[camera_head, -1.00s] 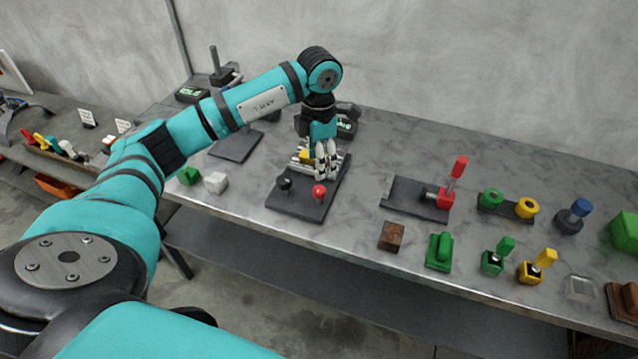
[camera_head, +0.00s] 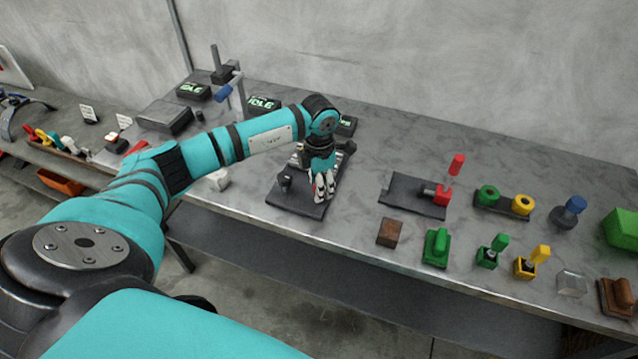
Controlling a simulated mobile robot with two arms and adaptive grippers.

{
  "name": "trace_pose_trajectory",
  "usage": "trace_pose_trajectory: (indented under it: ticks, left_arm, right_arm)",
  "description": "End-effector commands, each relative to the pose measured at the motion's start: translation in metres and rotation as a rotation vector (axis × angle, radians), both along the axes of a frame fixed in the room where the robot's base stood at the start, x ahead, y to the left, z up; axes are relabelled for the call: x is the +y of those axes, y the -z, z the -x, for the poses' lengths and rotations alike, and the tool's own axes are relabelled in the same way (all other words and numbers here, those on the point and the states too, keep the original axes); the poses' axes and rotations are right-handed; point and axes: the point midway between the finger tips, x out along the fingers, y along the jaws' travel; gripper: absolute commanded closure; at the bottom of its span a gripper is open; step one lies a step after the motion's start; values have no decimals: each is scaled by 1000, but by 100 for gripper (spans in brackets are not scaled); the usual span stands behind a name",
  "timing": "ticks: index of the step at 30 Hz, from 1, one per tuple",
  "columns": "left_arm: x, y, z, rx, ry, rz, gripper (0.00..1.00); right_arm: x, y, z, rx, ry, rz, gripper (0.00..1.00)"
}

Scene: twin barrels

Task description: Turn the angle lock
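A dark base plate (camera_head: 289,200) lies on the bench under my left gripper, with a black knob (camera_head: 285,184) on its left side. I cannot tell for sure that this fixture is the angle lock; no label reads as such. My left gripper (camera_head: 321,190) points down over the front right part of the plate, where its fingers hide the red knob. The fingers look close together, but whether they hold the knob is too small to tell. My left wrist hides much of the plate's back part. My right gripper is not in view.
A white cube (camera_head: 218,180) and a display reading IDLE (camera_head: 262,104) are near my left arm.

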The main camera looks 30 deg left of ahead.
Motion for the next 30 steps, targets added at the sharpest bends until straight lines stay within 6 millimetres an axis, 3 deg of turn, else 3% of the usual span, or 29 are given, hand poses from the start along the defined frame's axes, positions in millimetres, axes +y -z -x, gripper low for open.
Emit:
trace_pose_trajectory:
  ticks: [1, 9, 20, 30]
  left_arm:
    - [0, 0, 0, 0, 0, 0, 66]
    - [0, -1, 0, 0, 0, 0, 100]
    - [0, 0, 0, -1, -59, 0, 100]
    - [1, 1, 0, -1, -308, 0, 100]
  right_arm:
    - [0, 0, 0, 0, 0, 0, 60]
    - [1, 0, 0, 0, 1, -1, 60]
    - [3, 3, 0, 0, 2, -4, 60]
    - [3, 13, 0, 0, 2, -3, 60]
